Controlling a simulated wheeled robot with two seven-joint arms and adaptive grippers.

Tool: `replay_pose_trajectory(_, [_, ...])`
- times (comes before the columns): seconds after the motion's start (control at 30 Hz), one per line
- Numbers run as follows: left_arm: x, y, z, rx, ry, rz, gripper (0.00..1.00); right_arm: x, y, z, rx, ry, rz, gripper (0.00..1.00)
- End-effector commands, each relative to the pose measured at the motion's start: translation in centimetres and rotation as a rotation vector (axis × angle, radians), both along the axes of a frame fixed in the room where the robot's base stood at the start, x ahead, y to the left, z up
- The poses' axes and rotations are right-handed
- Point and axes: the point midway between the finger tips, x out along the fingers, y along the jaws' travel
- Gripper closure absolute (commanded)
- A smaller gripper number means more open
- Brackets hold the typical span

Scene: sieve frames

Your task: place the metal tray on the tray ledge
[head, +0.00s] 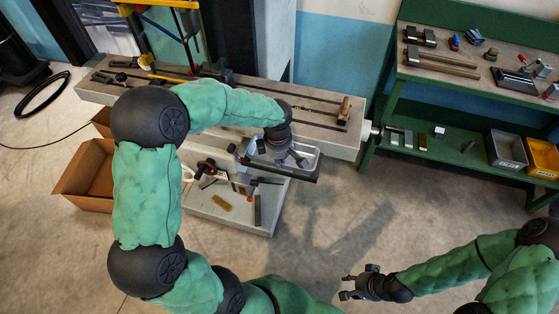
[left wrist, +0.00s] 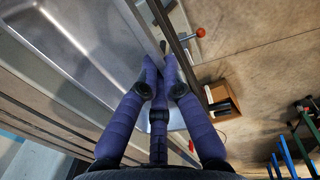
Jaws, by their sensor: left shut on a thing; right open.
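The metal tray (head: 308,153) is a shallow silver tray at the front edge of the machine table in the head view. It also fills the upper left of the left wrist view (left wrist: 75,45). My left gripper (head: 293,158) reaches it from above and is shut on its rim; the fingers (left wrist: 157,75) meet at the tray's edge in the left wrist view. A dark ledge-like bar (head: 275,171) runs along the tray's near side. I cannot tell whether the tray rests on it. My right gripper (head: 352,284) is open and empty over the floor.
A lower base (head: 240,215) holds loose metal pieces. A cardboard box (head: 85,178) stands left. A green workbench (head: 450,68) with tools stands right. The middle floor is clear.

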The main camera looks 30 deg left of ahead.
Motion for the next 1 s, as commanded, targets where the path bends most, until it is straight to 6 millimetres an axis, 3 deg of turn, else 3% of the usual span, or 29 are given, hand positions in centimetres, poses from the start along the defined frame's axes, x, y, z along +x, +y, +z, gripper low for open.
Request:
replay_pose_trajectory(0.33, [0.1,0.0,-0.2,0.001,-0.005,0.001,1.00,0.0,0.0,-0.4,0.000,0.000,0.000,0.56])
replay_pose_trajectory(0.4, [0.0,0.0,-0.2,0.000,-0.001,0.001,0.73,0.0,0.0,-0.3,0.000,0.000,0.000,0.56])
replay_pose_trajectory(0.43, [0.0,0.0,-0.2,0.000,-0.001,0.001,0.69,0.0,0.0,-0.3,0.000,0.000,0.000,0.56])
replay_pose_trajectory(0.83, [0.0,0.0,0.1,0.000,-0.001,0.001,0.69,0.0,0.0,0.1,0.000,0.000,0.000,0.56])
replay_pose_trajectory(1.0, [0.0,0.0,2.3,0.001,-0.005,0.002,0.69,0.0,0.0,0.7,0.000,0.000,0.000,0.56])
